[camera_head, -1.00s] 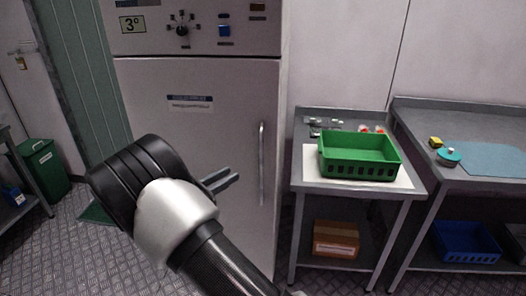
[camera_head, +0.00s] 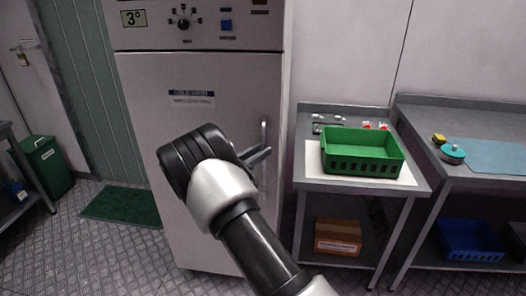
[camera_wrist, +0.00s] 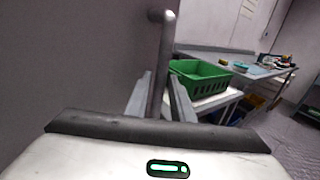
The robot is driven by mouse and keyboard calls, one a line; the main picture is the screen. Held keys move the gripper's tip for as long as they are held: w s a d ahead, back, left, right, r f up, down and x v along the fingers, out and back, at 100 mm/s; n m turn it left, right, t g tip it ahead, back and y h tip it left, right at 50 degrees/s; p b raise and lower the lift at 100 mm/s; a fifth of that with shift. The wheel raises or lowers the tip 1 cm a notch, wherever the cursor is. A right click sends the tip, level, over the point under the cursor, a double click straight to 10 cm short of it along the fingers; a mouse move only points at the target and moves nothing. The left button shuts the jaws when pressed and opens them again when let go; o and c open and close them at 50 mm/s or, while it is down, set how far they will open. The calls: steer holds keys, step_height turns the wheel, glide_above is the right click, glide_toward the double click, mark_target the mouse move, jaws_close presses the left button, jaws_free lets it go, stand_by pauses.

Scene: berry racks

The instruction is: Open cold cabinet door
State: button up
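The cold cabinet (camera_head: 200,110) is a tall grey unit with a control panel and a 3° sign at the top. Its door is shut. The vertical bar handle (camera_head: 263,138) is on the door's right side and also shows in the wrist view (camera_wrist: 167,50). My gripper (camera_head: 262,155) is at the handle, partly covering its lower part in the head view. In the wrist view my gripper (camera_wrist: 160,98) has its two fingers apart, with the handle bar showing between them. I cannot tell whether either finger touches the bar.
Right of the cabinet stands a metal table (camera_head: 312,181) with a green crate (camera_head: 362,166) and small items. A second bench (camera_head: 425,150) is further right. A cardboard box (camera_head: 338,237) and a blue bin (camera_head: 468,241) sit on lower shelves. The floor at left is clear around a green mat (camera_head: 125,206).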

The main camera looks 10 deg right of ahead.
steer(key=shift+w+d, duration=0.45)
steer(key=shift+d, duration=0.15)
jaws_close()
